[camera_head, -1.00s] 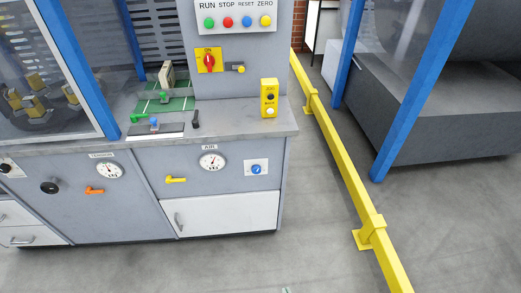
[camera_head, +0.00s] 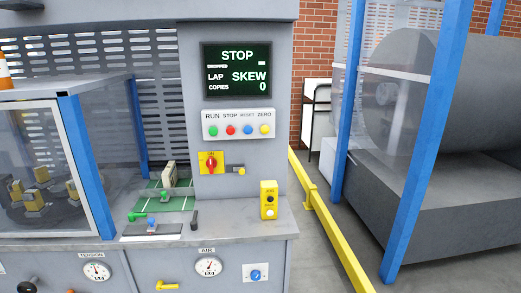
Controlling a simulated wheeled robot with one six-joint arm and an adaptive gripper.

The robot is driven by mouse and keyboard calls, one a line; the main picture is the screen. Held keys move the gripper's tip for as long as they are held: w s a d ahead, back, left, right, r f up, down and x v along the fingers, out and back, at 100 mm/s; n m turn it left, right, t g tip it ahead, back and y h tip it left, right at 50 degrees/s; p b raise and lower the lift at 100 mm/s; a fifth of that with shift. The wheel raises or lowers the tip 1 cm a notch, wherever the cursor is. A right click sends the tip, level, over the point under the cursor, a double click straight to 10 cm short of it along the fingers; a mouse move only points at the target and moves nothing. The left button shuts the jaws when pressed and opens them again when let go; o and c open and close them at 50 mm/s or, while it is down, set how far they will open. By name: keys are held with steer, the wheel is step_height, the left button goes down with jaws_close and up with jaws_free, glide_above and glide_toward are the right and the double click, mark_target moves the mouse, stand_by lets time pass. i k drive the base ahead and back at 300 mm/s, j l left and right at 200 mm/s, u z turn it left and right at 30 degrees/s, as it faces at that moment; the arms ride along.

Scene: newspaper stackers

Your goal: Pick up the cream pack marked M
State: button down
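A small cream pack (camera_head: 171,174) stands upright on the green mat (camera_head: 150,201) at the back of the machine's counter, left of the control column. It is too small to read any mark on it. My gripper is not in view, and nothing is seen touching the pack.
The counter (camera_head: 245,222) carries a yellow two-button box (camera_head: 268,199), a black lever (camera_head: 194,220) and green and blue knobs. A clear guard with a blue post (camera_head: 87,165) stands left of the mat. A screen (camera_head: 237,71) reads STOP, LAP SKEW, COPIES 0. A yellow rail (camera_head: 329,223) runs along the right.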

mark_target(169, 175)
steer(key=j, duration=0.55)
steer(key=i+j+u, duration=0.1)
steer(key=j, duration=0.5)
steer(key=i+j, duration=0.1)
steer(key=j, duration=0.45)
steer(key=i+j+u, duration=0.1)
steer(key=j, duration=0.45)
